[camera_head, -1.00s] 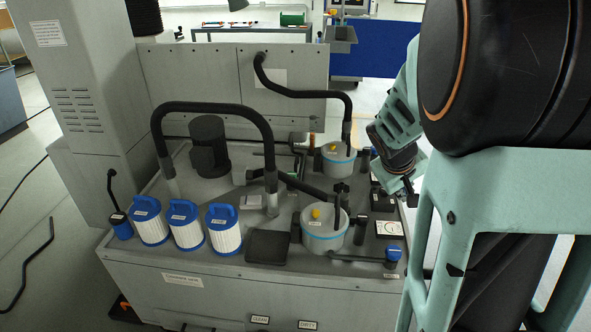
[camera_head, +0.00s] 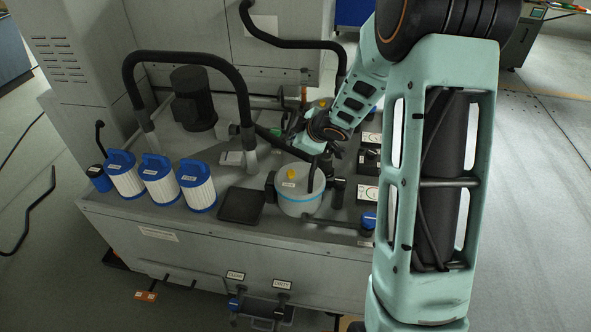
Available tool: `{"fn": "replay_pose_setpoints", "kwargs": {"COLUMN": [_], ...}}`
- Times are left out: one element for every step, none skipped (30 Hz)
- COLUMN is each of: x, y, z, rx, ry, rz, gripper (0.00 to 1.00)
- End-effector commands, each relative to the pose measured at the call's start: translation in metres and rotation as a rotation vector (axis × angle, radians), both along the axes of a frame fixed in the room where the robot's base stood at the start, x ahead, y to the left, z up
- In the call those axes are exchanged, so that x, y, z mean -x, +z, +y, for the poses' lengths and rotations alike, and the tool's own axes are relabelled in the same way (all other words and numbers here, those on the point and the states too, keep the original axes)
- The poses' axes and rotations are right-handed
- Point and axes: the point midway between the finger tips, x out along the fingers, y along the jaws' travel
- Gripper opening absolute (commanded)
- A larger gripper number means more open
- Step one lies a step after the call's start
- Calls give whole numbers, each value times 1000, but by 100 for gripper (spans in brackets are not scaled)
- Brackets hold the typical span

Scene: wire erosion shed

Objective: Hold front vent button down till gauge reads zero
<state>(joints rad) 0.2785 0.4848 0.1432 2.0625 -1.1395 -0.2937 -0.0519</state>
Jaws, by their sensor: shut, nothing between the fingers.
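The front canister (camera_head: 300,202) is pale grey with a blue band. Its yellow vent button (camera_head: 291,173) shows on the lid, to the left of a black upright pipe. The front gauge (camera_head: 368,193) is a white dial on the deck to the right of the canister; its needle is too small to read. My gripper (camera_head: 323,160) is above and behind the front canister, near the upright pipe. It is shut and empty, partly hidden by my wrist, and looks apart from the button. The rear canister is mostly hidden behind my arm.
A second gauge (camera_head: 371,138) lies farther back. A blue-handled valve (camera_head: 368,220) is at the front right. Several blue-capped filters (camera_head: 196,186) stand left of a dark pad (camera_head: 241,206). A thick black hose (camera_head: 190,57) arches over the deck behind them.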

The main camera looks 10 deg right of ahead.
Motion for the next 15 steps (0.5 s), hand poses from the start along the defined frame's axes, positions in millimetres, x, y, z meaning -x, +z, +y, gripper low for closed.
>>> {"fn": "replay_pose_setpoints", "kwargs": {"x": [0, -1, -1, -1, -1, -1, -1, -1, -1, -1, -1, -1, -1, -1, -1], "y": [-1, -1, -1, -1, -1, -1, -1, -1, -1, -1, -1, -1, -1, -2, -2], "z": [3, 5, 7, 8, 8, 8, 8, 8, 8, 8, 8, 8, 8, 8, 8], "rx": [-8, -9, -12, -14, -14, -15, -15, -14, -14, -14, -13, -13, -13, -14, -13], "ry": [11, 16, 21, 24, 26, 26, 26, 25, 25, 25, 25, 25, 25, 24, 24], "rz": [-3, -4, -6, -7, -6, -7, -7, -7, -7, -7, -7, -7, -7, -7, -6], "gripper": [0, 0, 0, 0, 0, 0, 0, 0, 0, 0, 0, 0, 0, 0, 0]}}
